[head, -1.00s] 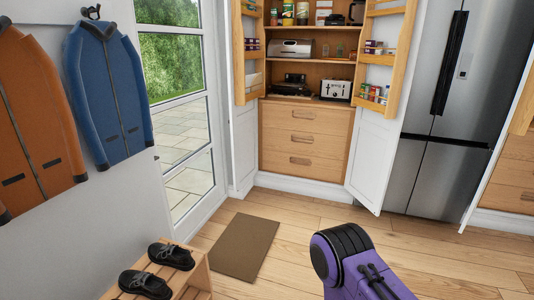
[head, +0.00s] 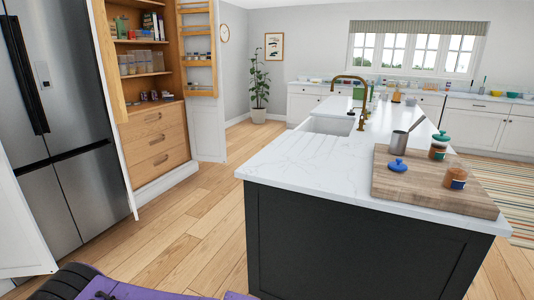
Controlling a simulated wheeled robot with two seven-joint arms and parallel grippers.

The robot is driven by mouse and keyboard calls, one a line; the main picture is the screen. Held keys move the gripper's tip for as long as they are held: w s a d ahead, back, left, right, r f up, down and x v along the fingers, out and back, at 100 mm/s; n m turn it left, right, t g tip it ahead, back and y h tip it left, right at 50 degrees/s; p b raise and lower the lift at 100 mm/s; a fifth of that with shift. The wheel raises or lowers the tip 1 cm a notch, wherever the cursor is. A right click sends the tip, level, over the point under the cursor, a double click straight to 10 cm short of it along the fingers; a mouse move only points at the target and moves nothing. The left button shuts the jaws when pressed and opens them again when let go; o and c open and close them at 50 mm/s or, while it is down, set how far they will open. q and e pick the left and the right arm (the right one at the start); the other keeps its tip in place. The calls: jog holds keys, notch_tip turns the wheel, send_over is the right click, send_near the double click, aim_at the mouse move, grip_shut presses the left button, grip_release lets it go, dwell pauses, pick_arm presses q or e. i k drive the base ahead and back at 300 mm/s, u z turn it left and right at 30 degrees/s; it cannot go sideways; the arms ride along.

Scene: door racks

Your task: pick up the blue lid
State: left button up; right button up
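A small round blue lid (head: 397,166) with a knob on top lies on the wooden board (head: 437,198) on the near end of the kitchen island. It sits on the board's left part, apart from the other things there. Part of my purple and black arm shows at the bottom left of the head view. Neither of my grippers is in view.
On the board stand a jar with a green lid (head: 439,145), an open jar (head: 457,177) and a metal pot (head: 399,141). The white island top (head: 300,165) is bare left of the board. Open floor (head: 200,235) lies between island and fridge (head: 50,120).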

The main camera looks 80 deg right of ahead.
aim_at(398, 166)
jog(key=z, duration=4.1)
jog(key=i, duration=0.2)
